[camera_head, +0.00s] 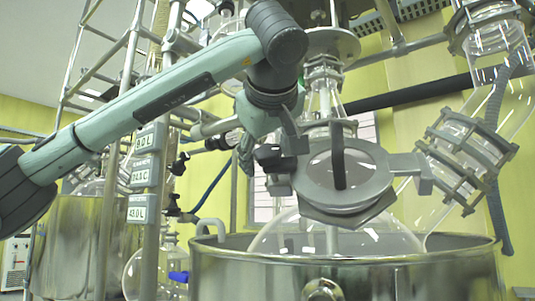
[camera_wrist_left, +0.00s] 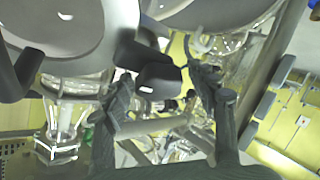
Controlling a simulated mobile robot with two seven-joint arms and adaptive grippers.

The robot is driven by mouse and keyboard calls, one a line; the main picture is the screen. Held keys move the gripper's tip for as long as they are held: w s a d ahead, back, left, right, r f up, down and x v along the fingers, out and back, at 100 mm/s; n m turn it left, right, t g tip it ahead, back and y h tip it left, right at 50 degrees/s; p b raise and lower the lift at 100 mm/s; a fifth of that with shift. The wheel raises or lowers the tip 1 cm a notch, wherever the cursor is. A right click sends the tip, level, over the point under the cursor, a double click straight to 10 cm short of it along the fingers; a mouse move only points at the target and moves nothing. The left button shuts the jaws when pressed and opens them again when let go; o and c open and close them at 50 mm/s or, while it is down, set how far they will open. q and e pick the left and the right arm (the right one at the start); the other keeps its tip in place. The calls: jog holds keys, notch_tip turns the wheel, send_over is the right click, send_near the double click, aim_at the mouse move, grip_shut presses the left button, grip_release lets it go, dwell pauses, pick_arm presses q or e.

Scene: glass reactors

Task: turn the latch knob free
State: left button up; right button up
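The latch knob (camera_head: 268,153) is a small black block at the left edge of a round grey lid (camera_head: 318,176) with a dark handle (camera_head: 338,155). The lid sits on the glass reactor and looks closed. My left gripper (camera_head: 269,143) is at the knob, one finger on each side of it. In the left wrist view the knob (camera_wrist_left: 160,80) shows between the open fingers (camera_wrist_left: 165,88), with a gap toward the right finger. I cannot tell whether the left finger touches it. My right gripper is not in view.
A large steel vessel (camera_head: 345,276) stands below the reactor glass (camera_head: 375,240). A clamped glass joint (camera_head: 465,150) is at the right. Metal frame poles with label plates (camera_head: 145,172) stand at the left, behind my arm. A dark hose (camera_head: 415,92) runs behind the lid.

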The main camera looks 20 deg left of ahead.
pick_arm(q)
jog(key=c, duration=0.9)
